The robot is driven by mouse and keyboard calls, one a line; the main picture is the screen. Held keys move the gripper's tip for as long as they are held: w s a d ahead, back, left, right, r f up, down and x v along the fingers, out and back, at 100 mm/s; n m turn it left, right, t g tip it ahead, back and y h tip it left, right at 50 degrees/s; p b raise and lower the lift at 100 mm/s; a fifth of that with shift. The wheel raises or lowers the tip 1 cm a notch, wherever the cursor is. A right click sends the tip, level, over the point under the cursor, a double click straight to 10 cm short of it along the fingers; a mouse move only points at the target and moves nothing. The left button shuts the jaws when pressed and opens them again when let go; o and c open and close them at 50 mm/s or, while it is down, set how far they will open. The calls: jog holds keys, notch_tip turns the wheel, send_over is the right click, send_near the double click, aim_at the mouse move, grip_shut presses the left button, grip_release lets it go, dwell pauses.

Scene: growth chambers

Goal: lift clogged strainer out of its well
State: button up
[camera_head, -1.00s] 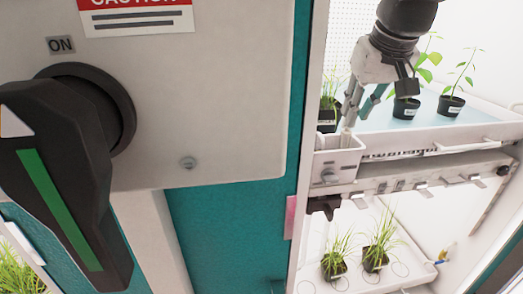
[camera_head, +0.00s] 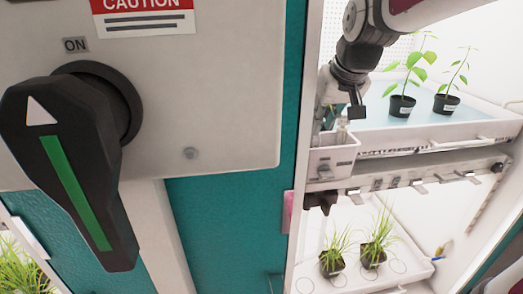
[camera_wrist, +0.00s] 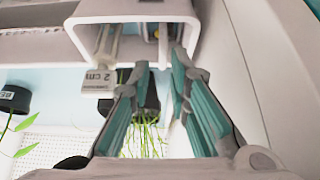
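The well (camera_head: 333,158) is a white open box at the front left corner of the upper tray; it also shows at the top of the wrist view (camera_wrist: 135,9). A pale upright piece (camera_wrist: 108,42) with a "2 cm" tag stands at its left side, and a thin piece with a yellow spot (camera_wrist: 156,33) is deeper inside. I cannot tell which of these belongs to the strainer, and its basket is hidden. In the head view my gripper (camera_head: 325,108) is just above and behind the well.
The upper tray (camera_head: 440,135) holds potted seedlings (camera_head: 402,105); one dark pot (camera_wrist: 148,92) shows behind my fingers. A lower shelf holds grassy pots (camera_head: 332,262). A teal frame post (camera_head: 292,110) stands close left of the well. A large switch handle (camera_head: 70,170) fills the left foreground.

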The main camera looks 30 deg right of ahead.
jog(key=x, duration=0.5)
jog(key=shift+a+f, duration=0.15)
grip_shut()
